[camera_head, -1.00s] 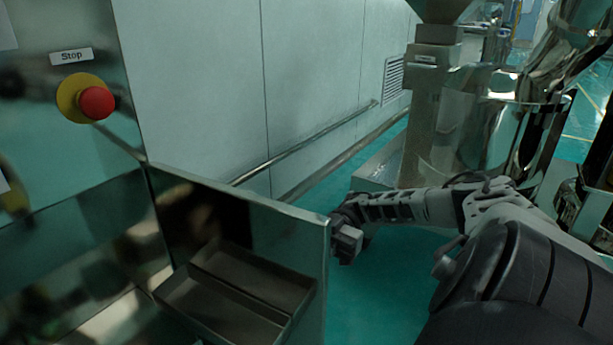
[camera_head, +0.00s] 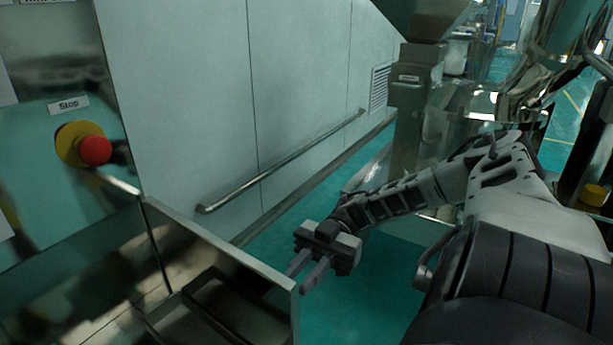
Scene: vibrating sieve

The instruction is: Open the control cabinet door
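The control cabinet is a shiny metal box at the left, with a red stop button (camera_head: 94,150) on a yellow ring on its face. A shiny metal panel that looks like its door (camera_head: 279,276) stands out from the cabinet at the lower left, swung away from it. My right gripper (camera_head: 303,277) is just beyond the panel's free edge. Its two fingers point down and left with a narrow gap between them and nothing seen held. I cannot tell whether a fingertip touches the panel. My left gripper is out of view.
A pale wall panel with a metal rail (camera_head: 285,165) runs behind the cabinet. A steel machine with a column (camera_head: 408,115) stands at the back right. Green floor (camera_head: 375,285) is clear beyond the panel. A tray shape (camera_head: 235,310) shows at the panel, perhaps a reflection.

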